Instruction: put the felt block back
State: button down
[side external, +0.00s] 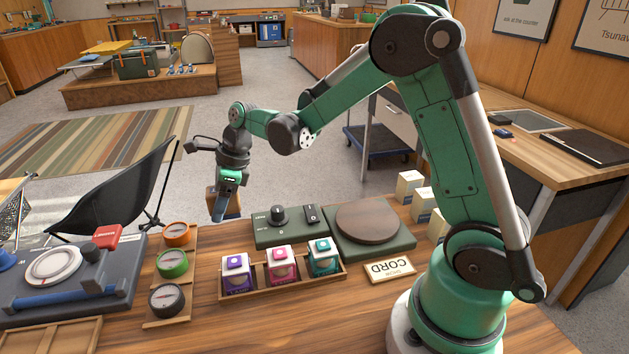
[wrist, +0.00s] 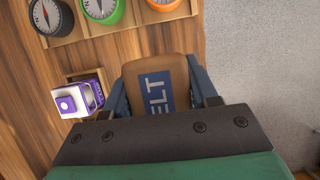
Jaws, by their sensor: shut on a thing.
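My gripper (side external: 222,205) hangs at the far edge of the wooden table, beyond the row of compasses. It is shut on the felt block (wrist: 150,72), a tan wooden block with a blue label on which "ELT" can be read. In the wrist view the block sits between the two blue fingers of my gripper (wrist: 162,88). In the side view the felt block (side external: 211,201) shows as a small brown piece, partly hidden by the fingers. It appears to be held above the table's far edge or the floor.
A wooden tray (side external: 290,291) holds three boxes with purple, pink and teal markings. Three compasses (side external: 173,263) sit left of it. Bare table lies in front (side external: 270,330).

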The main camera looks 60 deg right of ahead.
aim_at(227, 238)
jog(key=shift+f, duration=2.85)
jog(key=shift+f, duration=0.1)
jog(key=shift+c, duration=1.2)
grip_release()
jog(key=v, duration=1.2)
jog(key=s+a+r+n+t+h, duration=0.1)
jog(key=s+n, duration=0.4)
jog(key=n, duration=0.8)
jog(key=s+a+r+n+t+h, duration=0.1)
jog(key=s+n, duration=0.5)
jog(key=n, duration=0.8)
jog(key=a+t+h, duration=0.1)
jog(key=a+t, duration=0.1)
jog(key=a, duration=0.1)
